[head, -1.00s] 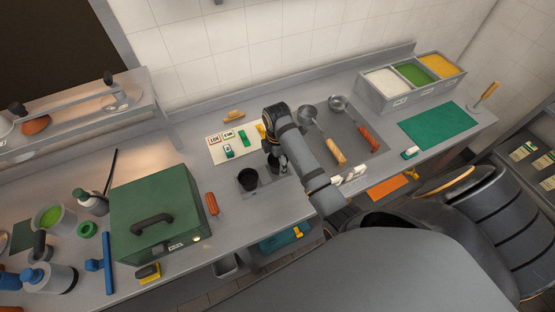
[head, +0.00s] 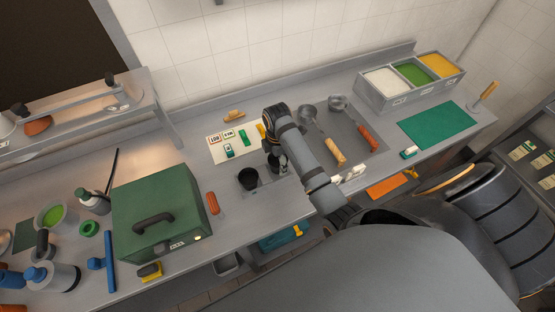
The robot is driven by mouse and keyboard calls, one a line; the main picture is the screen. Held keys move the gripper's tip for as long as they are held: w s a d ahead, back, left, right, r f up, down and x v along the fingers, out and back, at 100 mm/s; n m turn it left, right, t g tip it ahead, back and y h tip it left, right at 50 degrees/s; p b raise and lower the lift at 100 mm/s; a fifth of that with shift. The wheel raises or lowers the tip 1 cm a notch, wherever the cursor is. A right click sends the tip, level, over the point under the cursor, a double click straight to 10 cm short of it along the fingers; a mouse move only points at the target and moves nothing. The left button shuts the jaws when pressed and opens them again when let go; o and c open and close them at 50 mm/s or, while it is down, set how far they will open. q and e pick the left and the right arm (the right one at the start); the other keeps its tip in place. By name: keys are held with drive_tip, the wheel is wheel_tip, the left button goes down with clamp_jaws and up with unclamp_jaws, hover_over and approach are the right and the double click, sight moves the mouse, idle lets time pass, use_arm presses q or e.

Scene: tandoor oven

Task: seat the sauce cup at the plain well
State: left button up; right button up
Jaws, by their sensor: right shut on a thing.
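My right gripper (head: 277,164) points down over the right part of a small grey well plate (head: 264,186) near the front of the counter. It is shut on a small dark thing, probably the sauce cup, mostly hidden by the gripper and forearm. I cannot tell whether that thing touches the plate. A black cup (head: 248,178) stands upright at the left part of the plate, just left of the gripper. Which well is the plain one does not show clearly. My left gripper is not in view.
A white board with tags (head: 222,150) lies behind the plate. A green box (head: 160,215) and an orange-handled tool (head: 213,202) are to the left. Ladles (head: 309,112) lie on a grey tray (head: 352,128) to the right. Food bins (head: 409,84) stand farther right.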

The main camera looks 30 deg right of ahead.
sight(278, 164)
drive_tip(key=shift+f+b, duration=0.6)
drive_tip(key=shift+f, duration=1.25)
drive_tip(key=o, duration=1.3)
drive_tip(key=shift+r, duration=0.1)
wheel_tip(278, 164, up, 2)
drive_tip(key=shift+r+p, duration=0.15)
drive_tip(key=shift+p, duration=0.45)
drive_tip(key=shift+r, duration=2.8)
